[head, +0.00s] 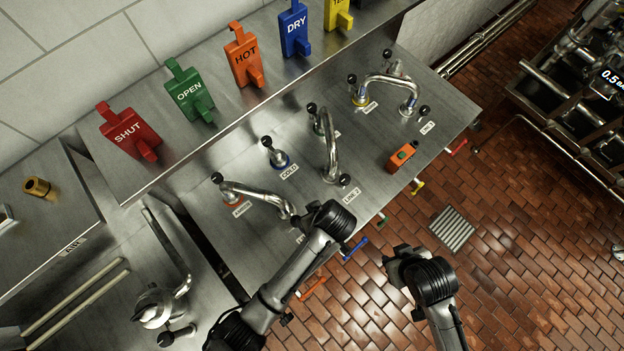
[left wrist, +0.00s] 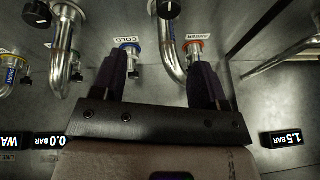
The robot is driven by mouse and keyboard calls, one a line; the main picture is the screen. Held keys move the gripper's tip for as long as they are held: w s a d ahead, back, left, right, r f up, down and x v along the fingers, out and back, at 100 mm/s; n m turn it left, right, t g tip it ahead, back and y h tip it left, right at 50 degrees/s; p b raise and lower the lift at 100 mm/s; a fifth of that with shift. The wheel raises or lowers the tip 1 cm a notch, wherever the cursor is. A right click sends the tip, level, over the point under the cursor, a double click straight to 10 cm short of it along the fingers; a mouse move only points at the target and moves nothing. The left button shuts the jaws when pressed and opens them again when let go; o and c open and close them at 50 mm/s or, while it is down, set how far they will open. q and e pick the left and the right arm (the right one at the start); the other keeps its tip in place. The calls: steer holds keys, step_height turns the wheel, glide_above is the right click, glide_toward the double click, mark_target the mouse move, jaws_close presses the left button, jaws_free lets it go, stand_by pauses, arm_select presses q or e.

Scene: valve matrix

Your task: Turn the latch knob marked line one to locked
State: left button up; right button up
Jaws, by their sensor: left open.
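The LINE 1 knob (head: 424,110) is a small black knob at the right end of the steel bench in the head view, beside its white label (head: 428,127). My left gripper is out of sight under its wrist in the head view, over the near left part of the bench, well left of that knob. In the left wrist view my left gripper (left wrist: 158,75) is open, with nothing held and bent pipes beyond its fingers. My right gripper (head: 396,265) is over the brick floor in front of the bench; its fingers are not clear.
A LINE 2 knob (head: 345,180), arched pipes (head: 330,145) and an orange box (head: 402,157) stand on the bench. Coloured handles, including a blue one (head: 355,249), stick out from the front edge. Coloured signs such as SHUT (head: 130,132) stand on the back shelf.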

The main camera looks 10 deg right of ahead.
mark_target(294, 224)
arm_select(q)
steer(key=w+a+f+n, duration=0.1)
steer(key=f, duration=0.2)
steer(key=a+f+n, duration=0.2)
steer(key=f, duration=0.2)
steer(key=w+a+f+n, duration=0.1)
steer(key=f, duration=0.3)
steer(key=shift+w+a+f+n, duration=0.1)
steer(key=shift+w+a+n, duration=0.05)
steer(key=shift+w+n, duration=0.2)
steer(key=shift+x, duration=0.8)
arm_select(e)
steer(key=shift+s+a+f, duration=0.1)
steer(key=shift+s+a, duration=0.2)
steer(key=shift+a, duration=0.2)
arm_select(q)
steer(key=c, duration=0.9)
arm_select(e)
steer(key=shift+d, duration=0.15)
